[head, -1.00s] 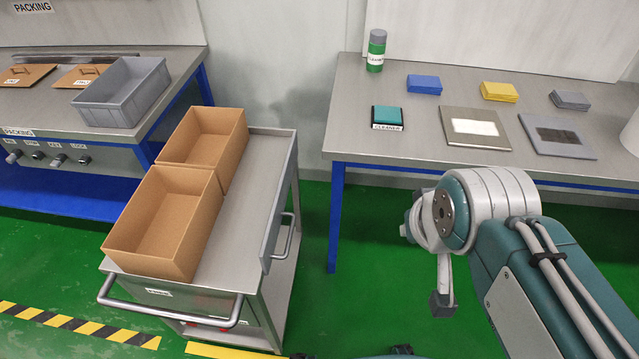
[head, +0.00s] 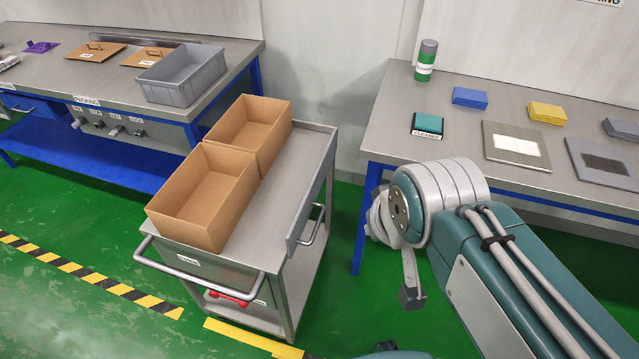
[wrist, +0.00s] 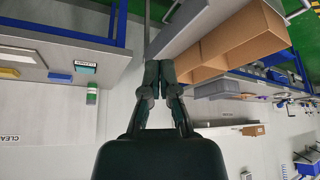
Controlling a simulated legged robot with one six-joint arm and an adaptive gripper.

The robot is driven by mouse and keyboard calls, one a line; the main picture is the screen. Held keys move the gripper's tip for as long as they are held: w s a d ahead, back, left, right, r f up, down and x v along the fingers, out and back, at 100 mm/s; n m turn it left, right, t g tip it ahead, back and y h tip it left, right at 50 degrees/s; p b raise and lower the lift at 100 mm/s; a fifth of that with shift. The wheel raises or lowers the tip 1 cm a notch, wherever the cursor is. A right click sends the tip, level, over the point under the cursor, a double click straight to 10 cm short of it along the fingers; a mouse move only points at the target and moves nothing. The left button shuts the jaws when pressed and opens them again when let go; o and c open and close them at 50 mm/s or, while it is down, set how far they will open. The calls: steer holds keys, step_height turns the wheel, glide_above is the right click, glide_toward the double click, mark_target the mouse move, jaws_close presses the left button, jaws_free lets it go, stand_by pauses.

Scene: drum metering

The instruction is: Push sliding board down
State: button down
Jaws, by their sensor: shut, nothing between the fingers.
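A metal cart (head: 285,205) stands in the middle of the head view. A grey upright panel (head: 317,190) runs along its right side and looks like the sliding board, though I cannot be sure. A bar handle (head: 312,226) sits on that side. In the wrist view, which is upside down, my gripper (wrist: 160,66) is shut with nothing in it. The cart's grey side (wrist: 188,32) shows close beyond the fingertips. I cannot tell that they touch. In the head view my arm is right of the cart and its fingers are hidden.
Two open cardboard boxes (head: 205,195) stand on the cart. A workbench (head: 400,130) with a cleaner bottle (head: 426,60) and sponges is on the right. A packing bench (head: 110,105) with a grey bin (head: 181,75) is at left. Green floor is open between cart and right bench.

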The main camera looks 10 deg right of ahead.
steer(key=c, duration=0.8)
jaws_free()
steer(key=shift+o, duration=0.6)
steer(key=w+a+f+g+y, duration=0.2)
steer(key=w+f+g+y, duration=0.2)
steer(key=f, duration=0.4)
steer(key=shift+w+g+y, duration=0.4)
steer(key=shift+w+g, duration=0.1)
steer(key=shift+w, duration=0.45)
steer(key=m+t+y, duration=0.6)
steer(key=t+y, duration=0.1)
steer(key=y, duration=0.2)
glide_toward(317, 224)
steer(key=x, duration=1)
steer(key=shift+f, duration=0.4)
